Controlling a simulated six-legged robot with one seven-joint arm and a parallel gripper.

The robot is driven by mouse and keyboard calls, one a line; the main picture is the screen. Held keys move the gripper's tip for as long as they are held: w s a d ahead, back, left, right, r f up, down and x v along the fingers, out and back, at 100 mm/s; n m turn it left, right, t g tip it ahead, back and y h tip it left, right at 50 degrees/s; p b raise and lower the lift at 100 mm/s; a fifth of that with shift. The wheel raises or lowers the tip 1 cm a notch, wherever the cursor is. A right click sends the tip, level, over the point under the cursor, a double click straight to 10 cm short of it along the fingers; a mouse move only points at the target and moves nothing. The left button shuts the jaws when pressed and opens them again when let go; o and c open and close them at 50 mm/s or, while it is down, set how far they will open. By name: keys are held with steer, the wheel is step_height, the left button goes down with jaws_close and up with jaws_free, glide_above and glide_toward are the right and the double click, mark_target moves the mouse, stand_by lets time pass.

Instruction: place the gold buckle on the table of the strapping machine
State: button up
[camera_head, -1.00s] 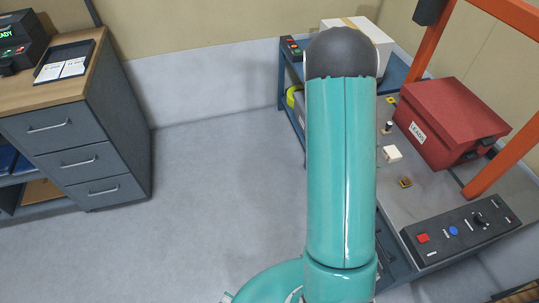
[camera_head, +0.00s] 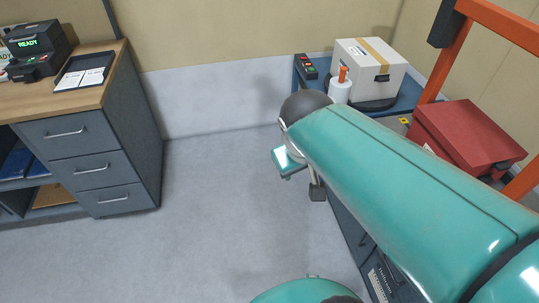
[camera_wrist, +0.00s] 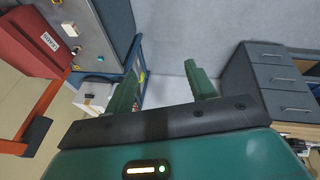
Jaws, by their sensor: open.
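My gripper (camera_wrist: 163,68) is open in the wrist view, its two green fingers apart with only floor and wall seen between them. In the head view my arm covers most of the strapping machine's table. That grey table (camera_wrist: 96,38) shows in the wrist view, left of the fingers, with a small white block (camera_wrist: 70,29) and a dark post on it. Small yellow or gold pieces (camera_wrist: 100,58) show near its edge; I cannot tell whether one is the gold buckle. A yellow piece (camera_head: 404,121) also shows in the head view behind my arm. The gripper touches none of these.
A red box (camera_head: 468,135) stands on the machine beside the orange frame (camera_head: 447,50). A white carton (camera_head: 370,68) and a white bottle with orange top (camera_head: 340,87) are at the back. A drawer cabinet (camera_head: 85,165) stands left; open floor (camera_head: 225,220) lies between.

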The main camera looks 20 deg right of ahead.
steer(key=s+a+r+t+y, duration=0.2)
steer(key=a+r, duration=0.1)
steer(key=a, duration=0.3)
steer(key=shift+s+a, duration=0.3)
steer(key=shift+s, duration=0.05)
stand_by(0.6)
